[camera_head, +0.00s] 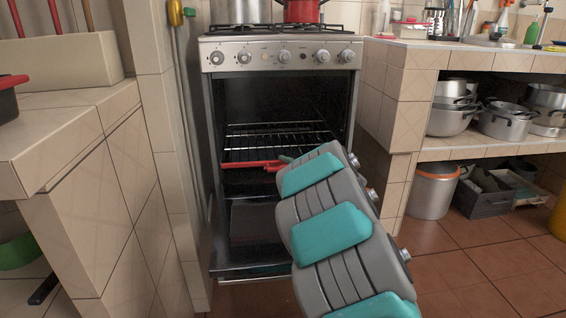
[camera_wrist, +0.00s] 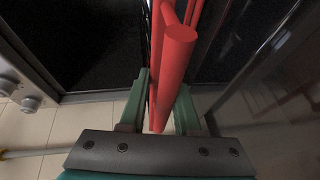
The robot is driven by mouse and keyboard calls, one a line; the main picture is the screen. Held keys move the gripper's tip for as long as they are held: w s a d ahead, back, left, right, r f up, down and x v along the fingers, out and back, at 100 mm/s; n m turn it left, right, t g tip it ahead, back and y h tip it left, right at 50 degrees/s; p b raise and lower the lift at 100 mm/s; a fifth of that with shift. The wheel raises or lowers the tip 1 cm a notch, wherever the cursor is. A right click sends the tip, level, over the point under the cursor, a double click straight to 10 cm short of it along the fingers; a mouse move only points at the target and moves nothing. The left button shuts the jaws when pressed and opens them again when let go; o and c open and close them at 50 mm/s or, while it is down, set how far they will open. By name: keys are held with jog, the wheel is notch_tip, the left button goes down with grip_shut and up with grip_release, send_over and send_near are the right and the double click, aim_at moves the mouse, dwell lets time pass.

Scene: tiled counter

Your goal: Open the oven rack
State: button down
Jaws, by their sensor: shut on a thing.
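The oven (camera_head: 282,55) stands in a gap between tiled counters, and its door (camera_head: 250,262) is folded down. Inside, a dark wire oven rack (camera_head: 275,138) sits at mid height with a red bar (camera_head: 245,164) along its front. My gripper (camera_head: 284,162) reaches into the oven opening at the rack's front; my grey and teal arm hides the right part of the rack. In the wrist view, the green fingers of my gripper (camera_wrist: 160,112) are shut on the red bar (camera_wrist: 174,75), which runs between them. The rack's wires are mostly hidden there.
Pots, including a red one (camera_head: 302,10), stand on the stove top. A tiled counter (camera_head: 70,130) is close on the left. Shelves with metal pots (camera_head: 448,118) are on the right. Brown floor (camera_head: 460,265) is open at the lower right.

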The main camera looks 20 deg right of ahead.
jog(key=s+a+f, duration=0.1)
jog(key=s, duration=0.4)
jog(key=shift+s+a+f+b, duration=0.15)
jog(key=shift+s+f+b, duration=0.2)
jog(key=shift+s, duration=0.05)
jog(key=c, duration=0.8)
grip_release()
jog(key=shift+w+r, duration=0.1)
jog(key=shift+r, duration=0.15)
jog(key=shift+w+r, duration=0.1)
jog(key=shift+r, duration=0.2)
jog(key=a+p+v, duration=0.1)
jog(key=v, duration=0.6)
jog(key=shift+s+d, duration=0.45)
